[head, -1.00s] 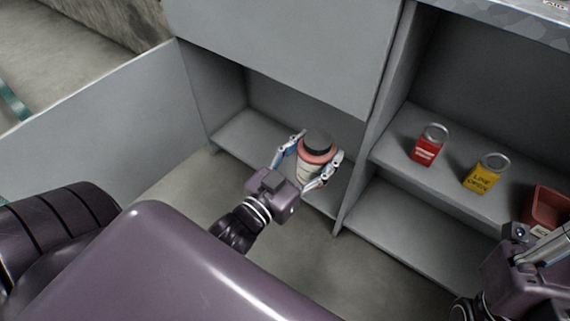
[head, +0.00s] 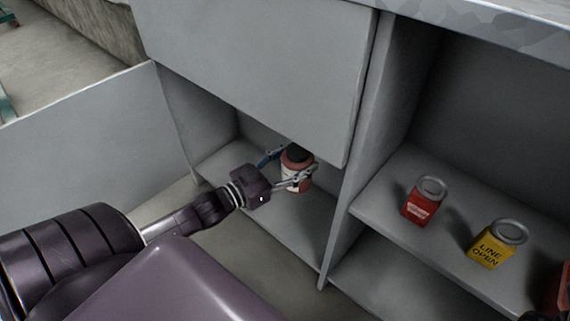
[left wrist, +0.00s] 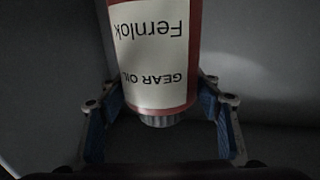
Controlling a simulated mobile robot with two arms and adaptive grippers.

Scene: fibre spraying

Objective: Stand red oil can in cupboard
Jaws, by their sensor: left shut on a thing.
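The red oil can (head: 299,188) has a dark cap and a white label. In the head view it is upright inside the open left bay of the grey cupboard (head: 255,62), over its bottom shelf (head: 280,218). My left gripper (head: 299,160) is shut on the can, a finger on each side. I cannot tell whether the can's base touches the shelf. In the left wrist view, the can (left wrist: 155,55) shows upside down, its label reading "GEAR OIL Fernlok", with the fingers on both sides. My right gripper is not in view.
An open door panel (head: 85,135) stands at the left. A divider (head: 350,195) separates the left bay from the right one. On the right bay's shelf (head: 385,210) stand a small red can (head: 420,207) and a yellow can (head: 490,250). A red object is cut off at the right edge.

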